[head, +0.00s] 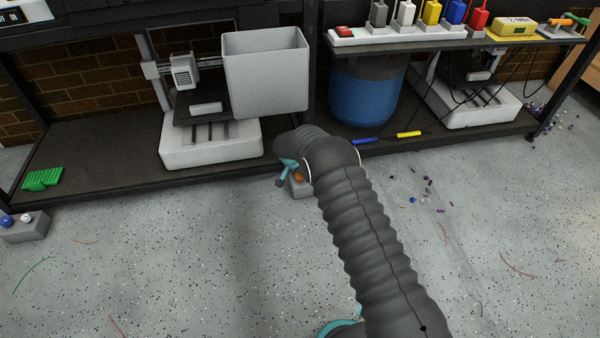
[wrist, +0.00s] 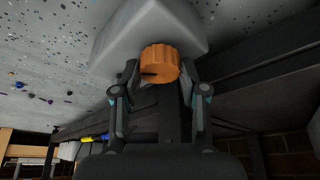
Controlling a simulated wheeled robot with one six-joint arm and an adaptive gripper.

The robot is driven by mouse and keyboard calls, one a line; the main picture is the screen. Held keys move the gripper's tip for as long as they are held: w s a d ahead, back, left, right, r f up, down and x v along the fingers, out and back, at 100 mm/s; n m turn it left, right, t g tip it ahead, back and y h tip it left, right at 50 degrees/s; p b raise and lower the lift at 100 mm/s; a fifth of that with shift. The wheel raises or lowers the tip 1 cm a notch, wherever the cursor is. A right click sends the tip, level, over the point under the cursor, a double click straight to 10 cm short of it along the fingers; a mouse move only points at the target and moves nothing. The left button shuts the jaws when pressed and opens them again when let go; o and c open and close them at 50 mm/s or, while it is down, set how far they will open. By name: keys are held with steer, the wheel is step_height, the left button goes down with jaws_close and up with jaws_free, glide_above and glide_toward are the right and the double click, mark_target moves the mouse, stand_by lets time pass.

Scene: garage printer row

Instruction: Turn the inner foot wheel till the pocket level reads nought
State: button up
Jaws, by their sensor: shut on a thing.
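The orange ribbed foot wheel (wrist: 160,62) sits on a pale grey foot block (wrist: 150,27) in the wrist view. A dark mark shows on the wheel's face. My gripper (wrist: 159,78) has one finger on each side of the wheel and is shut on it. In the head view a bit of the orange wheel (head: 299,177) and the grey block (head: 302,189) show at the shelf's front edge, partly behind my arm. A yellow box (head: 513,28), probably the pocket level, lies on the upper right shelf.
A blue drum (head: 364,95) and a second printer (head: 465,105) are to the right. Another grey foot block (head: 24,228) is at far left. Scraps litter the floor; its front is mostly open.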

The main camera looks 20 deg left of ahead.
steer(key=shift+s+f+m+h, duration=0.15)
steer(key=shift+m+h, duration=0.15)
steer(key=shift+m, duration=0.2)
steer(key=o, duration=1.1)
steer(key=shift+o, duration=0.2)
steer(key=shift+r, duration=0.2)
steer(key=shift+r, duration=0.3)
steer(key=v, duration=0.6)
steer(key=shift+s+r, duration=0.2)
steer(key=shift+r, duration=0.1)
steer(key=shift+a, duration=0.1)
